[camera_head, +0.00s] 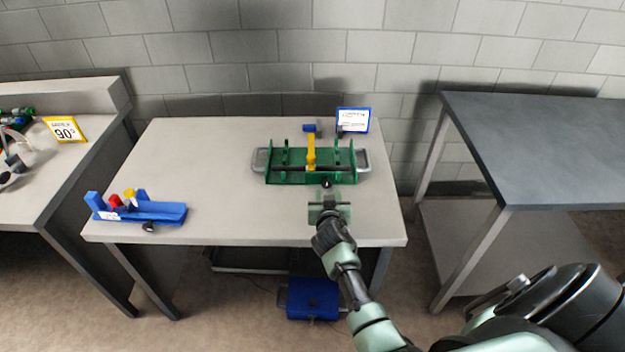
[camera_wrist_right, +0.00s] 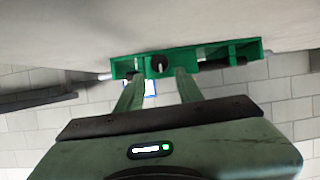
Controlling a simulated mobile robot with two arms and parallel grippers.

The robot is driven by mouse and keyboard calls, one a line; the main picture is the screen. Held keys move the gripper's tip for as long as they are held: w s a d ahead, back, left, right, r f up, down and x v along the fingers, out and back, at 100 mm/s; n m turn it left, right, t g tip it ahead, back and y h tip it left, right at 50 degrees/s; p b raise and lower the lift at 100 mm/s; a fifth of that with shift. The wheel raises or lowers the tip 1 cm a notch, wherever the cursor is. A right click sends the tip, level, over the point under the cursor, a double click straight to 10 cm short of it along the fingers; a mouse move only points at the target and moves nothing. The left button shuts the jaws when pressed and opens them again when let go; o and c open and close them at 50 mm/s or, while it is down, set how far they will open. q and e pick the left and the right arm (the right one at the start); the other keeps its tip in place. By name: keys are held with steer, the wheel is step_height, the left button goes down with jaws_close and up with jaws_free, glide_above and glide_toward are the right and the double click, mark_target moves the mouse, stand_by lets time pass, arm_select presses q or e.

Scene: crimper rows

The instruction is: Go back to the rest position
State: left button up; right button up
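My right gripper (camera_head: 328,197) is over the front right part of the middle table, just in front of the green crimper fixture (camera_head: 285,178). In the right wrist view the two fingers of this gripper (camera_wrist_right: 157,82) are apart with nothing held between them. A black round knob (camera_wrist_right: 159,65) on the green fixture (camera_wrist_right: 215,58) shows beyond the gap between the fingers. The fixture carries a yellow lever (camera_head: 311,150) with a blue end, standing up. My left gripper is not in view.
A blue holder (camera_head: 160,211) with red and yellow pieces sits at the table's (camera_head: 215,150) front left. A blue-framed sign (camera_head: 354,119) stands behind the fixture. A dark table (camera_head: 550,140) is at right, a bench with a 90° sign (camera_head: 65,130) at left. A blue box (camera_head: 308,298) is below.

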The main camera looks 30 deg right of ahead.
steer(key=shift+s+a+r, duration=0.1)
steer(key=shift+r, duration=0.05)
steer(key=shift+s, duration=0.35)
steer(key=shift+g, duration=0.6)
steer(key=s, duration=0.4)
steer(key=shift+s+f, duration=0.25)
steer(key=shift+s, duration=0.1)
steer(key=s+a+r+n+g+y, duration=0.1)
steer(key=s+a+n+g+y, duration=0.15)
steer(key=s+a, duration=0.55)
steer(key=s+a+r+n+g+y, duration=0.1)
steer(key=s+a+n+g+y, duration=0.2)
steer(key=s, duration=0.8)
steer(key=s+a+r+n+g+y, duration=0.1)
steer(key=s+a+n+y, duration=0.1)
steer(key=s+a, duration=0.65)
step_height(320, 180, down, 26)
steer(key=s+d+g, duration=0.2)
steer(key=s, duration=0.1)
steer(key=s+d+f, duration=0.2)
steer(key=s+f, duration=1.4)
steer(key=s, duration=0.1)
steer(key=shift+d+f+n+g, duration=0.3)
steer(key=shift+f+n+g, duration=0.05)
steer(key=shift+f+n, duration=0.1)
